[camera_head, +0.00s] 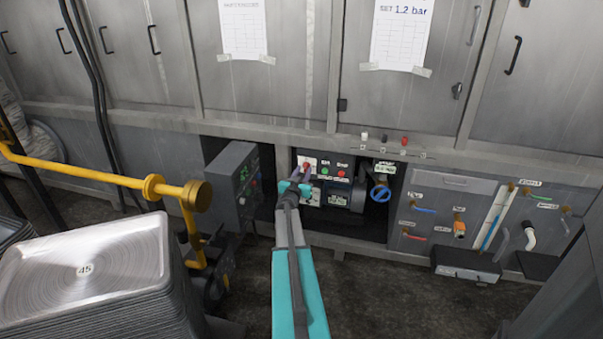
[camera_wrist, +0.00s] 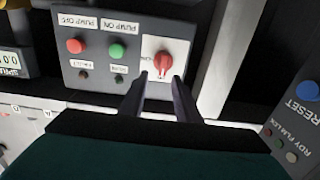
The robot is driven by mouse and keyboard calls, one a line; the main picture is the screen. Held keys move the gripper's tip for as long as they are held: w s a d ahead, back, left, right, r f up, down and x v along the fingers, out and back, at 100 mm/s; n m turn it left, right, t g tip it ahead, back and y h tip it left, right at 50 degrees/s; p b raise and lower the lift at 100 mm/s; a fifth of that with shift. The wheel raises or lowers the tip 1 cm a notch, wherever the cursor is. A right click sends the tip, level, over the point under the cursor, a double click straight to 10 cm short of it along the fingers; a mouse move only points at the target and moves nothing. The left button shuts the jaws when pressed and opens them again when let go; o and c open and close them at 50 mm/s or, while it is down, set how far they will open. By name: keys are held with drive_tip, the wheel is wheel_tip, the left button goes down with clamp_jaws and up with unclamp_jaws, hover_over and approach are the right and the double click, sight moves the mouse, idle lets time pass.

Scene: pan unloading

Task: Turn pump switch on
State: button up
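A red rotary switch (camera_wrist: 163,62) on a white plate is on a grey control panel (camera_wrist: 97,72), upside down in the wrist view. Its handle points roughly along the fingers; its lettering is too small to read. Beside it are a green button (camera_wrist: 117,51) labelled PUMP ON and a red button (camera_wrist: 75,46) labelled PUMP OFF. My gripper (camera_wrist: 160,78) is open and empty, its fingertips just short of the red switch, one to each side. I cannot tell whether they touch it. In the head view my gripper (camera_head: 295,186) is in front of the panel's left part.
A grey box with buttons (camera_head: 234,185) stands left of my arm. A yellow pipe (camera_head: 90,176) and a stack of pans (camera_head: 85,265) are further left. A blue valve wheel (camera_head: 380,194) is right of the panel. A blue RESET button (camera_wrist: 308,91) shows in the wrist view.

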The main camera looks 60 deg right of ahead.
sight(306, 166)
drive_tip(key=shift+x, duration=1.7)
drive_tip(key=shift+s, duration=0.15)
clamp_jaws()
